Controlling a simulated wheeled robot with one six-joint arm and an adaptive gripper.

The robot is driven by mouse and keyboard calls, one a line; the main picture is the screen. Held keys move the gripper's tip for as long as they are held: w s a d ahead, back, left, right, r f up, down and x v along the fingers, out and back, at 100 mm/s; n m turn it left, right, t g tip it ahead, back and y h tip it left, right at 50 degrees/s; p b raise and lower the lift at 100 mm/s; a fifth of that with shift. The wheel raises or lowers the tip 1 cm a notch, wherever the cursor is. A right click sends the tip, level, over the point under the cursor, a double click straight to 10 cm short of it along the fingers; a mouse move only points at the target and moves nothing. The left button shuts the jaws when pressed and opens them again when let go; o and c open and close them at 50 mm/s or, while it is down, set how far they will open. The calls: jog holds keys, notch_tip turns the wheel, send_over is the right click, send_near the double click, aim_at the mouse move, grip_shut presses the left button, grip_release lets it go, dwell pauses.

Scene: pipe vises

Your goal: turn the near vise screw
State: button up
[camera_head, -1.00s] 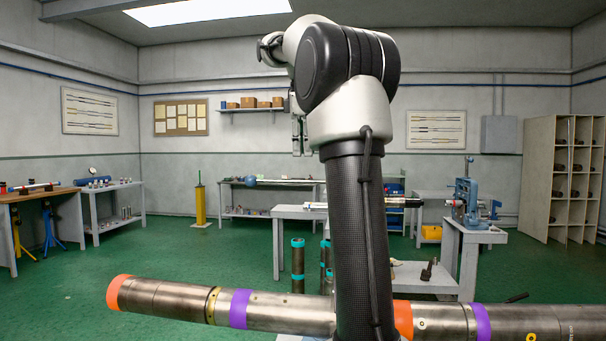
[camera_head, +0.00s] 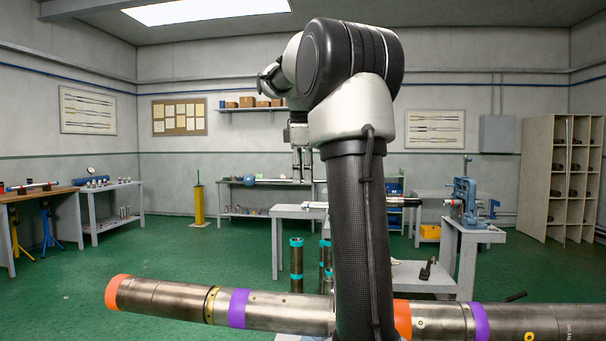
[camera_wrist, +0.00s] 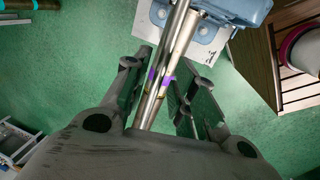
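My gripper (camera_head: 302,166) hangs with its fingers pointing down, left of my upright arm in the head view. In the wrist view my gripper (camera_wrist: 160,72) has its two fingers apart. Steel tubes or rods with a purple band (camera_wrist: 160,76) show between and beyond the fingers; I see no contact. A blue vise body (camera_wrist: 238,9) on a pale plate is at the top of the wrist view, partly cut off. In the head view a blue vise (camera_head: 466,196) stands on a grey stand at right. I cannot make out the near vise's screw; my arm hides the middle.
Thick steel pipes with orange and purple bands (camera_head: 238,309) cross the foreground. A grey table (camera_head: 292,212) and teal-banded upright pipes (camera_head: 296,265) stand beyond. In the wrist view a slatted wooden surface (camera_wrist: 290,100) is at right. Green floor (camera_head: 180,255) is clear at left.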

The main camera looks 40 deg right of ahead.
grip_shut()
jog(key=w+d+m+g, duration=0.1)
jog(key=w+d+m, duration=0.2)
jog(key=d+m, duration=0.3)
jog(key=shift+w+d+m+h, duration=0.25)
jog(key=shift+w+m+h, duration=0.05)
jog(key=shift+w+m, duration=0.1)
jog(key=shift+r, duration=0.1)
dwell(0.5)
jog(key=shift+o, duration=1.8)
grip_release()
jog(key=shift+s, duration=0.1)
